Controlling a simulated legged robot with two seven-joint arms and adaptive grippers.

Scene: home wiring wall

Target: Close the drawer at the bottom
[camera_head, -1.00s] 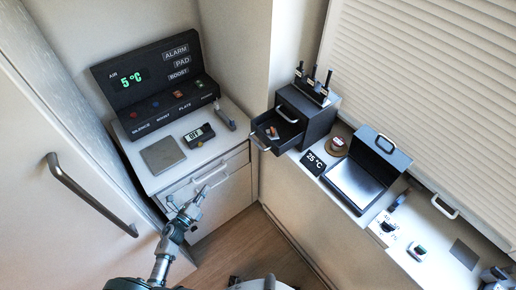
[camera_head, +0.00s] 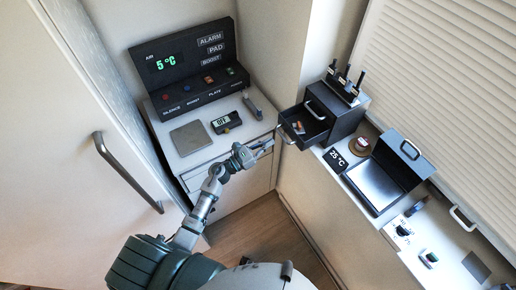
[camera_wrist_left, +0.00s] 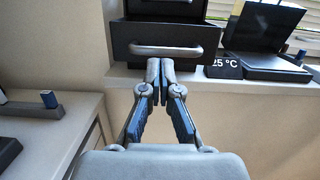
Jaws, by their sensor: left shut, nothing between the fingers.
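The small black cabinet (camera_head: 340,105) stands on the right ledge. Its bottom drawer (camera_head: 312,132) is pulled out, with small items inside and a light handle (camera_head: 286,135) on its front. In the left wrist view the drawer's front (camera_wrist_left: 185,38) faces me, with the horizontal handle (camera_wrist_left: 165,49) across it. My left gripper (camera_head: 268,147) is shut and empty, just left of and slightly below the handle in the head view. In the left wrist view its closed fingertips (camera_wrist_left: 160,64) are just under the handle; I cannot tell whether they touch. My right gripper is not in view.
A control panel (camera_head: 190,65) and a counter (camera_head: 184,164) are at the left. A black box with an open lid (camera_head: 375,186) and a 25 °C display (camera_head: 336,159) sit right of the cabinet. A large door handle (camera_head: 125,172) is at far left.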

